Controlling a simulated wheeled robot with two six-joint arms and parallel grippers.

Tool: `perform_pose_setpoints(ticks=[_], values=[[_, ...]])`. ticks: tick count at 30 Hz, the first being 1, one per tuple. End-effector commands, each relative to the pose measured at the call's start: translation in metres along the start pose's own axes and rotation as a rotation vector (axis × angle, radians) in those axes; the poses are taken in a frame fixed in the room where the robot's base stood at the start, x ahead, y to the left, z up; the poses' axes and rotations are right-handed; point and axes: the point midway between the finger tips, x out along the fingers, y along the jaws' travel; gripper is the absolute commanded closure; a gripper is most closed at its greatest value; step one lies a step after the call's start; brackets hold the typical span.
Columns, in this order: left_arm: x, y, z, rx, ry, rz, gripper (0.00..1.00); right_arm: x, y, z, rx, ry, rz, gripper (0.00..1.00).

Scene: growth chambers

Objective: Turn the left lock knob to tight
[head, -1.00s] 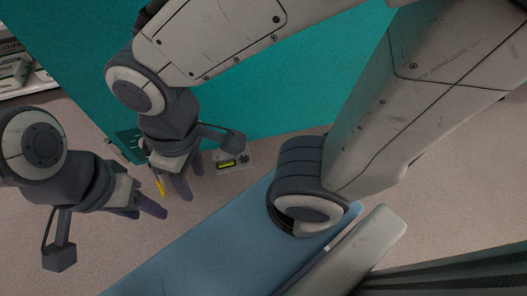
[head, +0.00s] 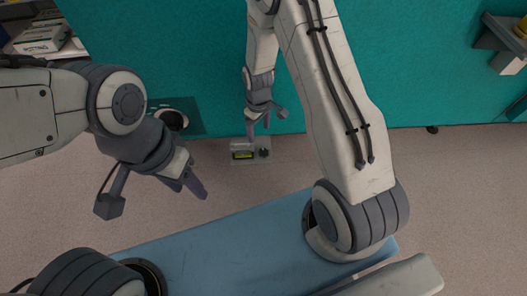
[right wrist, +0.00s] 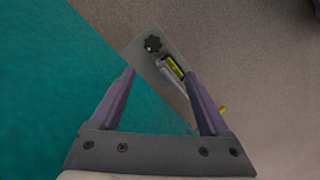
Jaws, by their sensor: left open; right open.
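A small pale plate (head: 238,146) lies low at the foot of the teal wall. My right gripper (head: 258,137) is open and empty, above the plate's wall side. My left gripper (head: 198,192) is open and empty, left of the plate and apart from it.
The teal wall (head: 200,45) runs behind the plate. A darker panel (head: 192,117) on it stands left, partly behind my left arm. White boxes (head: 42,38) sit at far left. A grey bracket (head: 500,45) is at far right. The floor (head: 450,190) right is clear.

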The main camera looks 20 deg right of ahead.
Motion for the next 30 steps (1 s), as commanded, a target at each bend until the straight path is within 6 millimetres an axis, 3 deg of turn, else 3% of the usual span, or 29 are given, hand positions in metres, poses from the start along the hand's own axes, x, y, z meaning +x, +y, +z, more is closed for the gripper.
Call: perform_pose_setpoints(ticks=[1,6,21,30], values=[[0.005,0.000,0.000,0.000,0.000,0.000,0.50,0.017,0.007,0.004,0.006,-0.005,-0.002,0.20],[0.010,-0.001,0.000,0.000,0.000,0.000,0.50,0.039,0.017,0.008,0.007,-0.005,0.000,0.20],[0.062,-0.004,0.003,0.000,0.000,0.000,0.50,0.123,0.017,0.008,0.007,-0.005,-0.001,0.20],[0.070,-0.005,0.004,0.000,0.000,0.000,0.50,0.138,0.017,0.008,0.007,-0.005,-0.001,0.20]])
